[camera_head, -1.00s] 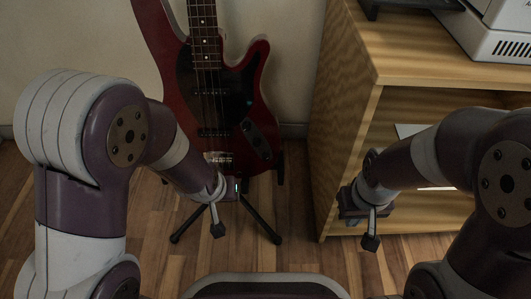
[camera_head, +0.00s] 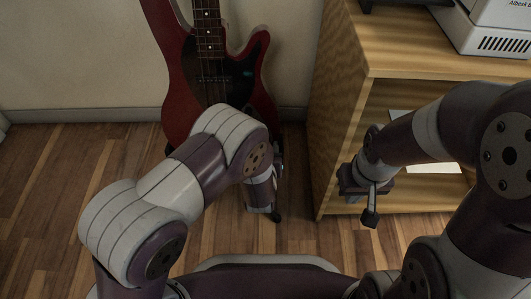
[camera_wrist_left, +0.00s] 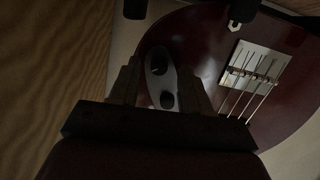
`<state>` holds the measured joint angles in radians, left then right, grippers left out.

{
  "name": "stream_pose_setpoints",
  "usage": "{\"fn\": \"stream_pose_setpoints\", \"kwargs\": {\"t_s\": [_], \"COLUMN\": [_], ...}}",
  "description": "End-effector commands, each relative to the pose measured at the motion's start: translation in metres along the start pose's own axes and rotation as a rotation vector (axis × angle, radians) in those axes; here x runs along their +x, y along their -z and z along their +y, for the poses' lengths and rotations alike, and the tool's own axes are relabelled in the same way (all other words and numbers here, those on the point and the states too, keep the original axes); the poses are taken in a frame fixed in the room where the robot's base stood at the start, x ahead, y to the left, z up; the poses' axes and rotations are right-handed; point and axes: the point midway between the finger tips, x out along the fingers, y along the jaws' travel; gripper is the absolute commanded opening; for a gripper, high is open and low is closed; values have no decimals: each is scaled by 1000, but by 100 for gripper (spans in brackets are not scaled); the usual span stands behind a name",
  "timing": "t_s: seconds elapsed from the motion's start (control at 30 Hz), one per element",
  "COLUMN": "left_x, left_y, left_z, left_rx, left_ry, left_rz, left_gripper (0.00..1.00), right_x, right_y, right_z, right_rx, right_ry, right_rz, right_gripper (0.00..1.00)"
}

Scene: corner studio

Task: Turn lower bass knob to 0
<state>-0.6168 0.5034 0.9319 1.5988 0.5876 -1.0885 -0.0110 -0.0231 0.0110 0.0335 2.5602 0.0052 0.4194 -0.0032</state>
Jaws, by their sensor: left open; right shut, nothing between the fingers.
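The red bass guitar (camera_head: 225,85) stands upright behind my left arm, which hides its lower body and knobs in the head view. The left wrist view shows its dark red body (camera_wrist_left: 205,40) with a light oval control plate carrying two dark knobs. One knob (camera_wrist_left: 158,62) is nearer the guitar's bottom end; the other knob (camera_wrist_left: 167,100) is closer to my wrist. My left gripper (camera_wrist_left: 158,75) is open, its fingers on either side of the plate; contact cannot be told. My right gripper (camera_head: 370,208) is shut and empty, in front of the shelf.
A wooden shelf unit (camera_head: 345,110) stands right of the bass, with a white device (camera_head: 490,35) on top and a white sheet (camera_head: 435,167) inside. In the left wrist view, the bridge (camera_wrist_left: 255,62) lies right of the plate and black stand parts (camera_wrist_left: 242,12) show at the top.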

Motion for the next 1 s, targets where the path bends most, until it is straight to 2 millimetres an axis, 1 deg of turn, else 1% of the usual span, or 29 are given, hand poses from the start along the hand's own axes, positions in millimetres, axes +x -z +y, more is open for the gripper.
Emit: {"fn": "stream_pose_setpoints", "kwargs": {"t_s": [0.03, 0.1, 0.37, 0.4, 0.47, 0.5, 0.53, 0.77, 1.0], "left_x": [6, 10, 10, 10, 10, 10, 10, 10, 10], "left_y": [-2, 0, 2, 2, 2, 2, 2, 2, 2], "left_z": [0, 0, 0, 0, 0, 0, 0, 0, -1], "left_rx": [-1, -1, 0, 0, 0, 0, 0, -8, -95], "left_ry": [0, -1, -1, -1, -1, -1, -1, -3, -18], "left_rz": [1, 1, 0, 0, 0, 0, 0, 0, 3], "left_gripper": [48, 48, 48, 35, 15, 2, 0, 0, 0], "right_x": [6, 7, 6, 6, 6, 6, 6, 5, 2], "right_y": [-1, -1, 0, 0, 0, 0, 0, 0, 0], "right_z": [0, 0, 0, 0, 0, 0, 0, 0, 0], "right_rx": [0, 0, 0, 0, 0, 0, 0, 0, 0], "right_ry": [0, 0, 0, 0, 0, 0, 0, 0, 0], "right_rz": [0, 1, 1, 1, 1, 1, 1, 1, 1], "right_gripper": [0, 0, 0, 0, 0, 0, 0, 0, 0]}}
